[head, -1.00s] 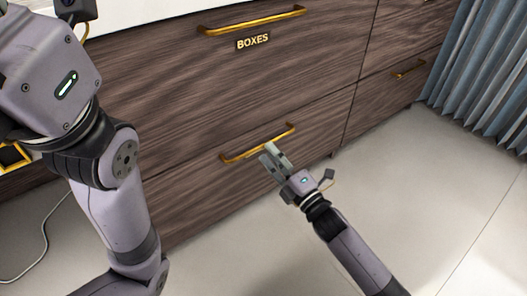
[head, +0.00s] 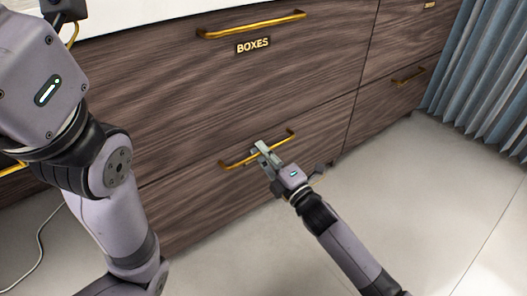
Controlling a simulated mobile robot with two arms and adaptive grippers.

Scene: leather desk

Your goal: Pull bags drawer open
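A dark wood lower drawer (head: 210,200) with a gold bar handle (head: 238,163) is in the middle of the head view, and it is shut. No label shows on it, so I cannot tell if it is the bags drawer. My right gripper (head: 262,150) is at the middle of this handle and covers part of it. I cannot tell whether its fingers are closed on the bar. My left arm fills the left side of the view, and its gripper fingers are not visible.
Above is a shut drawer labelled BOXES (head: 253,45) with its own gold handle (head: 252,24). Another drawer with a gold handle (head: 409,77) is to the right. A blue curtain (head: 480,75) hangs at the far right. The pale floor (head: 420,190) in front is clear.

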